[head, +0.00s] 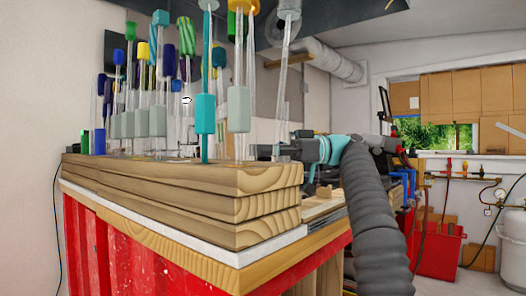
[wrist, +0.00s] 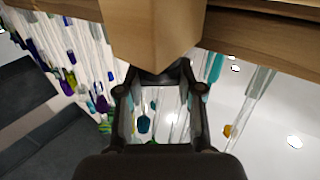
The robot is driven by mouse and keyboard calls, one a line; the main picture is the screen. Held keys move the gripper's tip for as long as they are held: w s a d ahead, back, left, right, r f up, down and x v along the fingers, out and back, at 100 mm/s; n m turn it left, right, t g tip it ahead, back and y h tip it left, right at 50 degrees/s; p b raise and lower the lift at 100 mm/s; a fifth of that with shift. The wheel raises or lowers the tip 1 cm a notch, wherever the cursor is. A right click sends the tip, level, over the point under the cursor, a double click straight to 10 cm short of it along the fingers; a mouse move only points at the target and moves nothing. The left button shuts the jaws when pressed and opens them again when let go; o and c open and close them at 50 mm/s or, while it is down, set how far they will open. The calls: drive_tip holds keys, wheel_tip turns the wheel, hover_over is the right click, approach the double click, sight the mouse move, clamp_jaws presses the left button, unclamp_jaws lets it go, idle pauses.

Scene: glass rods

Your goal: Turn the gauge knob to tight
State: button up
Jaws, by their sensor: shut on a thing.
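My gripper (wrist: 160,78) shows in the wrist view, its dark fingers drawn together at the tips. The tips are shut on the narrow end of a pale wooden block (wrist: 158,32). The exact contact is hidden by the fingers, and I cannot tell whether this block is part of the gauge knob. In the head view a small round gauge (head: 499,195) with a white face sits at the far right, by the pipes. I cannot make out its knob. In the head view my gripper is not clearly seen; teal and grey arm parts show behind the planks.
Stacked wooden planks (head: 185,205) bear several upright glass rods (head: 205,130) with coloured ends, close to my arm. A thick grey corrugated hose (head: 372,215) hangs at the front right. A red box (head: 440,235) and a pale tank (head: 513,245) stand at the far right.

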drive_tip(key=o, duration=1.2)
drive_tip(key=shift+s+m+t+b, duration=0.1)
drive_tip(key=shift+m+t+b, duration=0.2)
drive_tip(key=shift+m+t, duration=0.6)
